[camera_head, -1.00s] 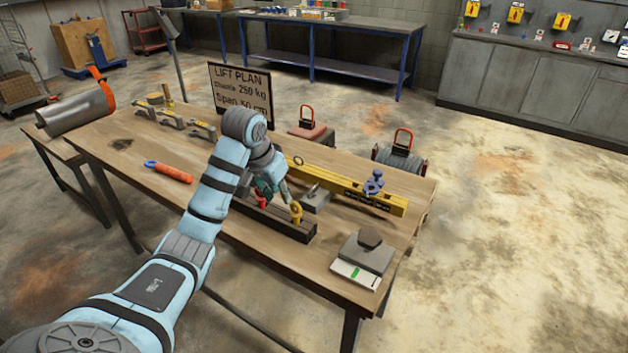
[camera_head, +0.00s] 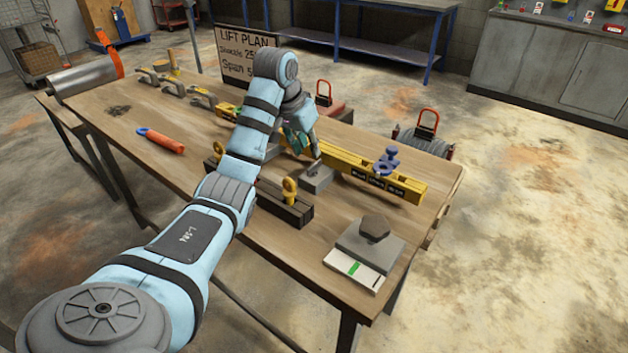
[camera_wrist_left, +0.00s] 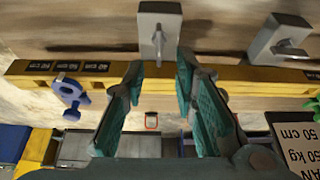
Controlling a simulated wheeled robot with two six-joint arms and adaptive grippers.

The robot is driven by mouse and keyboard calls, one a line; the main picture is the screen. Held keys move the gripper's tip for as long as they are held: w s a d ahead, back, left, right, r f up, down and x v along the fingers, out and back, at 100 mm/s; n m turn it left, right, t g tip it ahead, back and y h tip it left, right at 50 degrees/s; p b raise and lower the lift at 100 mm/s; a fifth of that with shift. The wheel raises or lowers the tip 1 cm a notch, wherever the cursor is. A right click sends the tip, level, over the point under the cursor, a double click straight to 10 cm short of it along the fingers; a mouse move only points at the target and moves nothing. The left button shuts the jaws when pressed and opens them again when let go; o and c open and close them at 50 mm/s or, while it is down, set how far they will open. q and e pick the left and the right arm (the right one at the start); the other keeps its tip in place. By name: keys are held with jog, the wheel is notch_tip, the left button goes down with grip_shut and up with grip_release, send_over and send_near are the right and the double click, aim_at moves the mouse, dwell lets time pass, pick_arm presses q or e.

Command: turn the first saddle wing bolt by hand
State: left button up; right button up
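A yellow beam (camera_head: 345,165) lies along the table, and it crosses the left wrist view (camera_wrist_left: 240,77). A grey saddle (camera_head: 316,178) sits at the beam's near side. In the left wrist view this saddle (camera_wrist_left: 150,12) carries a light grey wing bolt (camera_wrist_left: 158,42). A second grey saddle with its own bolt (camera_wrist_left: 281,42) stands to the right there. My left gripper (camera_head: 308,148) is above the beam. Its teal-padded fingers (camera_wrist_left: 160,64) are apart and empty, with the wing bolt showing between and beyond their tips. Contact cannot be told. My right gripper is out of view.
A dark block (camera_head: 285,207) with a yellow eye (camera_head: 290,186) lies nearer. A lift-plan sign (camera_head: 247,57) stands behind. A grey plate (camera_head: 370,247) is at right. The front-left tabletop is mostly clear.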

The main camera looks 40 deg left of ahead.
aim_at(315, 164)
pick_arm(q)
jog(key=b+x, duration=0.2)
jog(key=x, duration=0.3)
jog(key=shift+d+f+b, duration=0.1)
jog(key=shift+b, duration=0.25)
jog(key=shift+w+f+p, duration=0.3)
jog(key=shift+f, duration=0.3)
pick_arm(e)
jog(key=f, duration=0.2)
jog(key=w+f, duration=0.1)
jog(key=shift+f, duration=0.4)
